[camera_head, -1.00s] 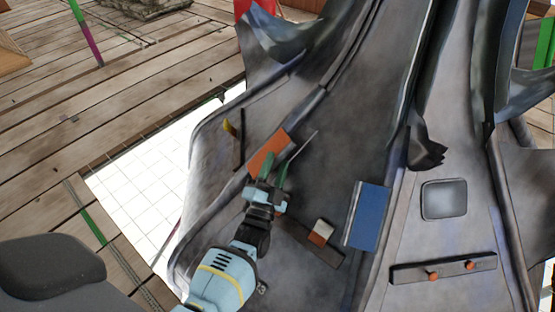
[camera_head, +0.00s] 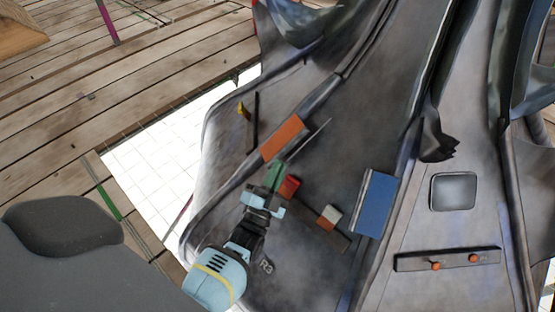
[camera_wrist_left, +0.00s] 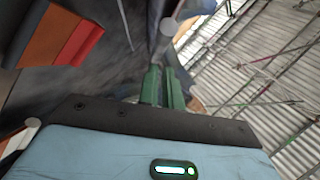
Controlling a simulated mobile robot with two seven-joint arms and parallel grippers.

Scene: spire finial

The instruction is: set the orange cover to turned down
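The orange cover (camera_head: 283,138) is a flat rectangular panel on the dark grey curved body. It lies tilted in the head view, beside a thin upright-looking plate (camera_head: 316,138). My left gripper (camera_head: 275,176) is just below the cover in the picture, with a small visible gap to it. Its two green fingers lie side by side with nothing seen between them; they also show in the left wrist view (camera_wrist_left: 163,86). An orange-red and brown shape (camera_wrist_left: 62,38) fills that view's upper left; I cannot tell if it is the cover. My right gripper is not in view.
A red block (camera_head: 289,187) and a white-and-red block (camera_head: 330,216) sit on a dark strip right of my gripper. A blue panel (camera_head: 376,204) stands further right. A bar with two orange knobs (camera_head: 447,260) is at lower right. A yellow-tipped lever (camera_head: 241,108) is upper left.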

